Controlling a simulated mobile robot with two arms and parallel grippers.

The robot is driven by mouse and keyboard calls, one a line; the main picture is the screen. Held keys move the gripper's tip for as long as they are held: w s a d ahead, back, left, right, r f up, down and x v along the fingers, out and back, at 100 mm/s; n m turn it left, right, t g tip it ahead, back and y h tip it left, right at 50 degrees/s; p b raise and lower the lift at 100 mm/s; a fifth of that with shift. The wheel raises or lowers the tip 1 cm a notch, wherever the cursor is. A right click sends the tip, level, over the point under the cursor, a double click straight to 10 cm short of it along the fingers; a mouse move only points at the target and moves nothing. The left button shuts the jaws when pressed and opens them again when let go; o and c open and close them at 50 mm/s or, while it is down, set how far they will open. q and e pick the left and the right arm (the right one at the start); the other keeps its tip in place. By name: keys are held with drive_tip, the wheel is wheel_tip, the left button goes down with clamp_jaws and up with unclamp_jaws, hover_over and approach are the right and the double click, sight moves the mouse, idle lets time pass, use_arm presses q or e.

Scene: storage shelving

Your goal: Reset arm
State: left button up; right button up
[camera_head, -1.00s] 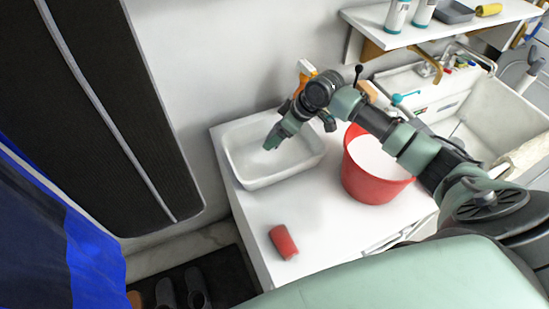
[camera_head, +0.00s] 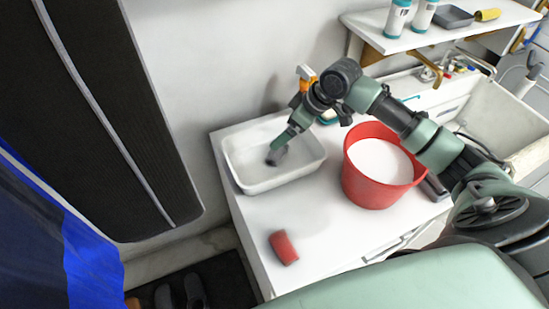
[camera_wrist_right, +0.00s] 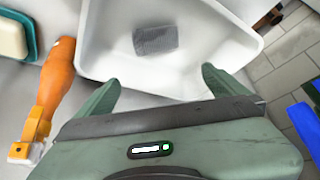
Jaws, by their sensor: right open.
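My right arm reaches in from the right in the head view. Its gripper (camera_head: 284,142) is over the white basin (camera_head: 240,180) on the white counter. In the right wrist view, the gripper (camera_wrist_right: 160,76) has its two green fingers spread apart with nothing between them. A grey block, perhaps a sponge (camera_wrist_right: 155,40), lies on the floor of the basin (camera_wrist_right: 105,55), beyond the fingertips and apart from them. In the head view, the grey block (camera_head: 277,156) shows just below the gripper. My left gripper is not in view.
A red bucket (camera_head: 360,185) with pale contents stands right of the basin, under my forearm. A red cylinder (camera_head: 283,247) lies on the counter's front. An orange-handled tool (camera_wrist_right: 57,80) and teal-edged dish (camera_wrist_right: 14,38) are beside the basin. A shelf (camera_head: 450,33) overhangs behind.

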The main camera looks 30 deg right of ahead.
drive_tip(key=shift+v, duration=1.05)
drive_tip(key=shift+r, duration=0.1)
